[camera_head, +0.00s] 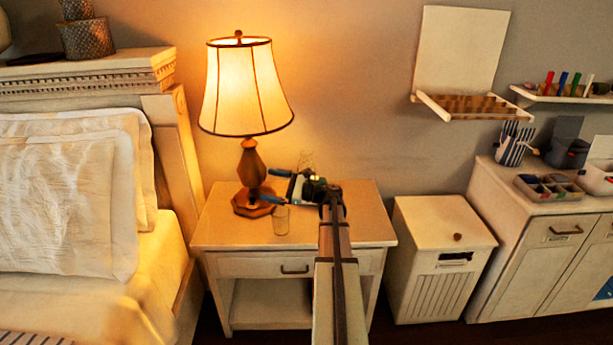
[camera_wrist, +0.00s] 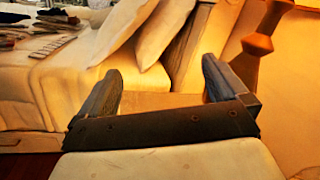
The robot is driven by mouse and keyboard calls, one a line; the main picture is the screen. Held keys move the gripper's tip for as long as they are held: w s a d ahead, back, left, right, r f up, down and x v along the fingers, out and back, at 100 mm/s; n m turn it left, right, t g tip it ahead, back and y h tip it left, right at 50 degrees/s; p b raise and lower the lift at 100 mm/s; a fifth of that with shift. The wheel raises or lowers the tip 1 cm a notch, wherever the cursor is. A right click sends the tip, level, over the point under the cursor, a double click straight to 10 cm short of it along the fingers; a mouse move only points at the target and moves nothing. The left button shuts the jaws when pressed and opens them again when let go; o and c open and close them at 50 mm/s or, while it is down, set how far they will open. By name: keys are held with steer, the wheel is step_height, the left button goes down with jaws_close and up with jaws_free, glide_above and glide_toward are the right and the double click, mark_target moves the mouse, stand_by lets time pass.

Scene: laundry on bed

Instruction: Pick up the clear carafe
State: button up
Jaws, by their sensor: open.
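A clear glass vessel (camera_head: 306,160) shows partly behind my gripper on the nightstand (camera_head: 365,215); its lower part is hidden, and it looks like the clear carafe. A small clear glass (camera_head: 281,220) stands on the nightstand's front part, below my gripper in the picture. My gripper (camera_head: 274,186) is over the nightstand, pointing left towards the lamp. It is open and empty. In the wrist view both fingers (camera_wrist: 160,85) are spread apart with nothing between them, and no clear vessel can be made out there.
A lit lamp (camera_head: 248,90) stands on the nightstand, close to my fingertips; its wooden stem shows in the wrist view (camera_wrist: 257,45). The bed with pillows (camera_head: 65,200) is on the left. A white bin (camera_head: 445,230) and a cabinet (camera_head: 545,255) stand on the right.

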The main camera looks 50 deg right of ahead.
steer(key=s+d+r+m+t, duration=0.1)
steer(key=s+d+r+t, duration=0.15)
steer(key=d+r, duration=0.4)
steer(key=m+g+h, duration=0.1)
steer(key=m+h, duration=0.2)
steer(key=m, duration=0.3)
glide_toward(315, 167)
steer(key=a+r, duration=0.6)
steer(key=a, duration=0.1)
steer(key=a+r, duration=0.3)
steer(key=a, duration=0.1)
steer(key=shift+a+r, duration=0.2)
steer(key=shift+r, duration=0.1)
steer(key=d+f+m+h, duration=0.1)
steer(key=d+f+m, duration=0.3)
steer(key=d+f, duration=0.65)
steer(key=shift+g, duration=0.45)
steer(key=x, duration=0.2)
steer(key=r+x, duration=0.1)
steer(key=x, duration=0.5)
steer(key=shift+w+d+r, duration=0.1)
steer(key=shift+d+r, duration=0.25)
steer(key=shift+x, duration=2.8)
steer(key=shift+a+r, duration=0.1)
steer(key=shift+a, duration=0.05)
steer(key=c, duration=1.3)
